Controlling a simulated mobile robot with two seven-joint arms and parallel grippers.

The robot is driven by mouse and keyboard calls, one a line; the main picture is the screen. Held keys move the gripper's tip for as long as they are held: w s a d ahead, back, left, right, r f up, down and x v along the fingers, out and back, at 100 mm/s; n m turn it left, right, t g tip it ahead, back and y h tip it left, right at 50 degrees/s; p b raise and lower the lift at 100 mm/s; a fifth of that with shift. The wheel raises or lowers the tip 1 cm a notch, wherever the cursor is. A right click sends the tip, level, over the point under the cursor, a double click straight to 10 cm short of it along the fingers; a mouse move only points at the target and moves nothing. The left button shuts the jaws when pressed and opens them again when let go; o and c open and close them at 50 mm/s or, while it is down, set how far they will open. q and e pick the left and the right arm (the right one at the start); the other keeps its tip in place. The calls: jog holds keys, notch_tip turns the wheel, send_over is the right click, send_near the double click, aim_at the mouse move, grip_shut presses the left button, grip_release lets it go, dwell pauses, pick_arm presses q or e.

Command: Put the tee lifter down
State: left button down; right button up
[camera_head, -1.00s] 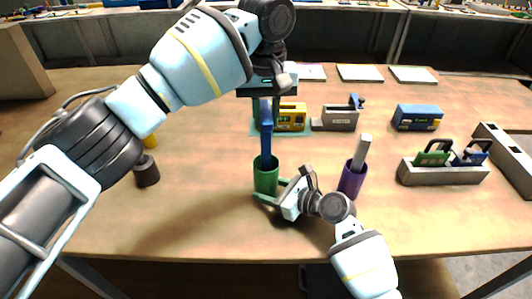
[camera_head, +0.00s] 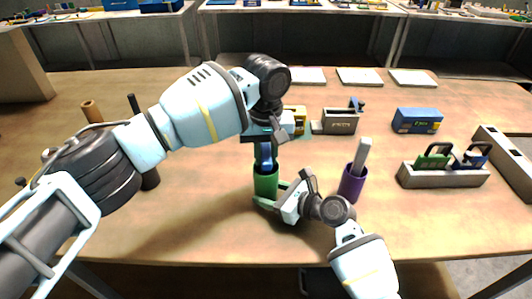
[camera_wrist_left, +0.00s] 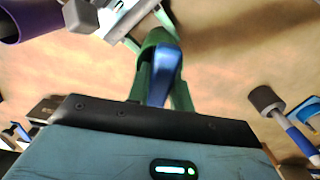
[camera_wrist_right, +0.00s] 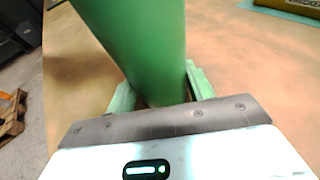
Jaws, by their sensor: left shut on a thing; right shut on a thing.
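The tee lifter looks to be the blue tool (camera_head: 265,156), upright with its lower end hidden inside a green cup (camera_head: 266,184). My left gripper (camera_head: 264,140) is shut on its upper part, close above the cup. In the left wrist view the blue tool (camera_wrist_left: 164,75) lies between the fingers, with the green cup rim (camera_wrist_left: 157,38) just beyond. My right gripper (camera_head: 280,197) is shut on the green cup low on its side. The right wrist view shows the cup wall (camera_wrist_right: 140,45) between its fingers. Whether the tool touches the cup's bottom is hidden.
A purple cup (camera_head: 352,184) with a grey-handled tool stands right of my right gripper. A grey holder (camera_head: 443,176) with green and blue tools, a blue box (camera_head: 417,120) and a grey box (camera_head: 340,122) stand farther right and back.

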dwell(0.3)
pick_arm(q)
jog(key=c, duration=1.3)
grip_release()
jog(key=shift+o, duration=0.2)
notch_tip(320, 180, up, 12)
jog(key=shift+r, duration=0.1)
pick_arm(e)
jog(key=o, duration=0.8)
jog(key=shift+o, duration=0.2)
jog(key=shift+s+d, duration=0.1)
